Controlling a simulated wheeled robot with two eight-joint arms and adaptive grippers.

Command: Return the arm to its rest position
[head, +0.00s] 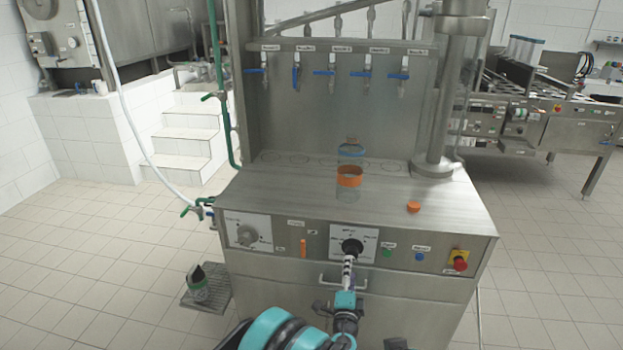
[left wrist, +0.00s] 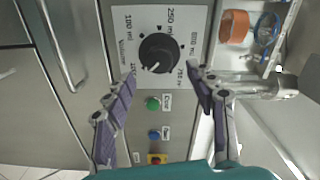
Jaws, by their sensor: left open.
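My left gripper (head: 348,272) is in front of the machine's front panel, by the black volume dial (head: 352,246). In the left wrist view, the gripper (left wrist: 162,80) has its two fingers spread apart and empty, with the dial (left wrist: 159,53) between and beyond the fingertips. Whether a fingertip touches the panel I cannot tell. My left arm comes up from the bottom of the head view. The right gripper is not clearly visible.
A clear bottle with an orange band (head: 349,176) stands on the steel worktop (head: 285,195). An orange cap (head: 413,207) lies to its right. Several blue-handled taps (head: 331,72) hang above. A drawer handle (head: 345,281) juts out below the panel. Open tiled floor lies on both sides.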

